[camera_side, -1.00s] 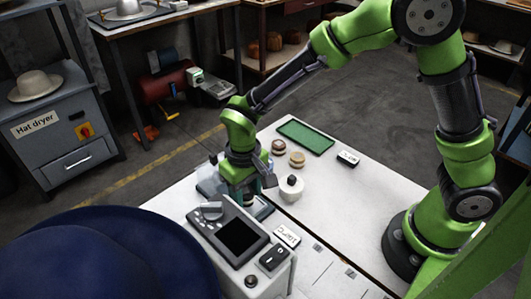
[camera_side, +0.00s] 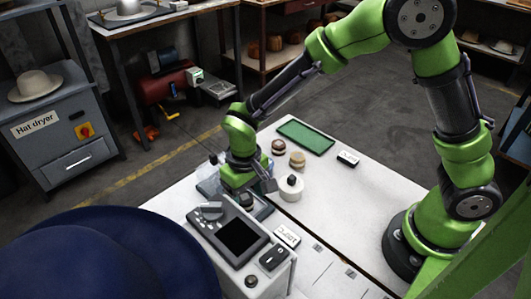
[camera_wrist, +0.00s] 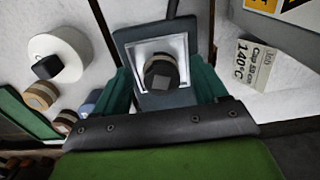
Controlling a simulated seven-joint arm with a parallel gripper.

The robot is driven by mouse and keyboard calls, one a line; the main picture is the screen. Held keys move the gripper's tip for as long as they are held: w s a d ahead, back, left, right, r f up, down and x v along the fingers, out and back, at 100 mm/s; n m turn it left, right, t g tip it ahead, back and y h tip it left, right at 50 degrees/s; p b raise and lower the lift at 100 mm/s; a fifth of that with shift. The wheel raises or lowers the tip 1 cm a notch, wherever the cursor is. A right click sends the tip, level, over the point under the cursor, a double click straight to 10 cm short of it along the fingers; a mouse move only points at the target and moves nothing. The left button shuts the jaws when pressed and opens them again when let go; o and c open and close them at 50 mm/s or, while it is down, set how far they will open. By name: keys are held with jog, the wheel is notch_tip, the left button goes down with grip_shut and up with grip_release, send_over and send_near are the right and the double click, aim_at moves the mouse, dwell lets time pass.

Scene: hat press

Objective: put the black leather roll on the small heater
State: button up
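The black leather roll (camera_wrist: 161,71) stands on the silver-framed plate of the small grey heater (camera_wrist: 124,38) in the wrist view. In the side view the dark roll (camera_side: 246,199) shows just below my gripper (camera_side: 250,188), behind the screen unit. My gripper (camera_wrist: 163,88) is open in the wrist view. Its teal fingers lie to the left and right of the roll, with gaps between them and it. The heater is mostly hidden in the side view by my gripper and the screen unit.
A white round piece with a black knob (camera_side: 291,188) stands close to the right of my gripper. Brown-banded rolls (camera_side: 297,159), a green mat (camera_side: 306,137) and a small label block (camera_side: 347,158) lie farther back. The control unit with a screen (camera_side: 238,236) is in front.

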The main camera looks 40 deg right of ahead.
aim_at(247, 198)
notch_tip(247, 198, up, 13)
jog(key=s+d+r+m+t+y, duration=0.1)
jog(key=s+d+r+m+t, duration=0.1)
jog(key=d, duration=0.5)
jog(key=s+d+r+m+t+y, duration=0.1)
jog(key=s+d+r+m+t, duration=0.1)
jog(key=s+d+r+t, duration=0.3)
jog(key=s+d+r, duration=0.1)
jog(key=s+d, duration=0.2)
jog(key=s, duration=0.1)
jog(key=shift+s+r, duration=0.15)
jog(key=shift+s, duration=0.1)
jog(key=shift+d, duration=0.1)
